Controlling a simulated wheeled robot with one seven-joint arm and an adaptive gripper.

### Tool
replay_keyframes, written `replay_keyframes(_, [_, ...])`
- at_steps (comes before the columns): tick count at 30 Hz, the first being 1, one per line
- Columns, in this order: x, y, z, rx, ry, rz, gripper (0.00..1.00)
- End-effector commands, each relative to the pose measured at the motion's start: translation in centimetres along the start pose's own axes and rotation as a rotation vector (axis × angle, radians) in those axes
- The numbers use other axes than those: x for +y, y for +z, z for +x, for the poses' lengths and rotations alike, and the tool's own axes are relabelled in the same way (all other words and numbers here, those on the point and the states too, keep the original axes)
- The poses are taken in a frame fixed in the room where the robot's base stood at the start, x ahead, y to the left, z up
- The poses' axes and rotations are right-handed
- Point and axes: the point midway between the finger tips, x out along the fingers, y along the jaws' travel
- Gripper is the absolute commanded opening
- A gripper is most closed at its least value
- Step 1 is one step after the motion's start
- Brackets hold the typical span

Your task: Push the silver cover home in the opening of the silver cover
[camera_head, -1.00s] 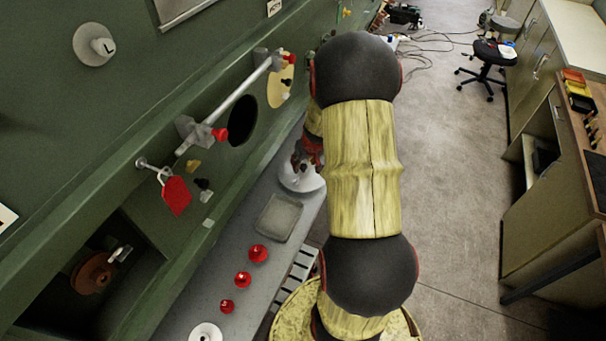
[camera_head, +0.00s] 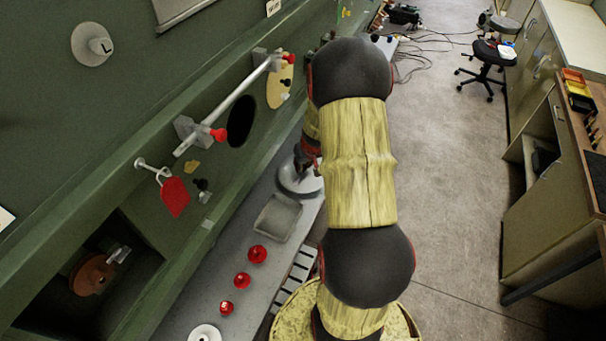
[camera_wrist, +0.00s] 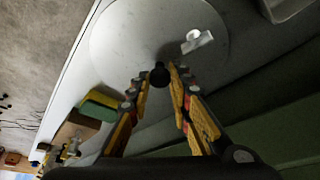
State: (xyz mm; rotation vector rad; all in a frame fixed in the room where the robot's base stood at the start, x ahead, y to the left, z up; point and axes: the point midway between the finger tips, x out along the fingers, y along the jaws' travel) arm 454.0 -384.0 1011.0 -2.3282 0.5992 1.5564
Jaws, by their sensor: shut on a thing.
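The silver cover (camera_head: 292,184) is a pale round disc low over the grey bench, beyond the shallow tray in the head view. In the wrist view the silver cover (camera_wrist: 120,38) fills the upper middle, with a small white tab on its face. My gripper (camera_wrist: 160,78) is shut on the cover's dark round knob. In the head view my gripper (camera_head: 306,160) is partly hidden by my arm. I cannot tell whether the cover touches the bench. A dark round opening (camera_head: 240,121) is in the green fuselage wall, left of the cover, empty and behind a rail.
The silver rail (camera_head: 238,98) with red knobs stands out from the wall. A red tag (camera_head: 175,197) hangs near it. A shallow grey tray (camera_head: 277,218) and red knobs (camera_head: 242,280) lie on the bench.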

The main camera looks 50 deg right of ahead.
Motion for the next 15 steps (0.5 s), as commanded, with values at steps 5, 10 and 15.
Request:
replay_keyframes(5, [0.0,0.0,-0.01,0.0,0.0,0.0,0.02])
replay_keyframes(10, [0.0,0.0,-0.01,0.0,0.0,0.0,0.0])
replay_keyframes(15, [0.0,-0.01,-0.01,0.0,0.0,0.0,0.0])
